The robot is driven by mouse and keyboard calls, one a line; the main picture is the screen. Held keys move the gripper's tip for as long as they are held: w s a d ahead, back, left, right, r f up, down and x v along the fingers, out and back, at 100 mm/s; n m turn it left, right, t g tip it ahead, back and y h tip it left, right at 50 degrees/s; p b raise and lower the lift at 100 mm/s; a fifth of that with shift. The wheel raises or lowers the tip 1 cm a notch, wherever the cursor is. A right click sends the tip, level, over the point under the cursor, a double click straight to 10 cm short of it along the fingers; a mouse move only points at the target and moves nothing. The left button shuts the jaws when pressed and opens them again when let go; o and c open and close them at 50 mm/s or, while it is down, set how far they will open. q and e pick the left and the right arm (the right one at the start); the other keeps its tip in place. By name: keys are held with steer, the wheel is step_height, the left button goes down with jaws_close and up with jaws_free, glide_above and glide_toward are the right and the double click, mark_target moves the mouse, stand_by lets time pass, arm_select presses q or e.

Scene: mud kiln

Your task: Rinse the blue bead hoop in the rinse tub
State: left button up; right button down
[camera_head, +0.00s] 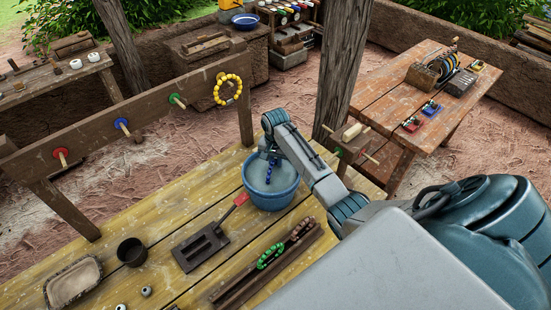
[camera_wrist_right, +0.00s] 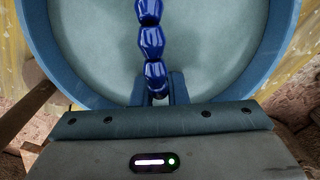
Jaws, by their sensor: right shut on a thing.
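The blue rinse tub (camera_head: 272,197) stands on the yellowish plank table, with pale water inside. In the right wrist view the tub (camera_wrist_right: 40,45) surrounds the beads and the water (camera_wrist_right: 215,45) fills the background. My right gripper (camera_head: 268,154) reaches over the tub, pointing down. It is shut on the blue bead hoop (camera_head: 271,168), which hangs below it inside the tub opening. In the right wrist view the hoop (camera_wrist_right: 152,42) shows as a line of dark blue beads from the fingertips (camera_wrist_right: 160,88). I cannot tell how deep it dips. My left gripper is not in view.
A yellow bead hoop (camera_head: 228,102) hangs on a rail (camera_head: 85,128) with coloured pegs. A dark slotted tool (camera_head: 202,245) with a red end lies left of the tub. A green bead hoop (camera_head: 270,257) lies on a wooden rack. A dark cup (camera_head: 131,252) stands front left.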

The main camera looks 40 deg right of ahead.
steer(key=shift+r, duration=4.85)
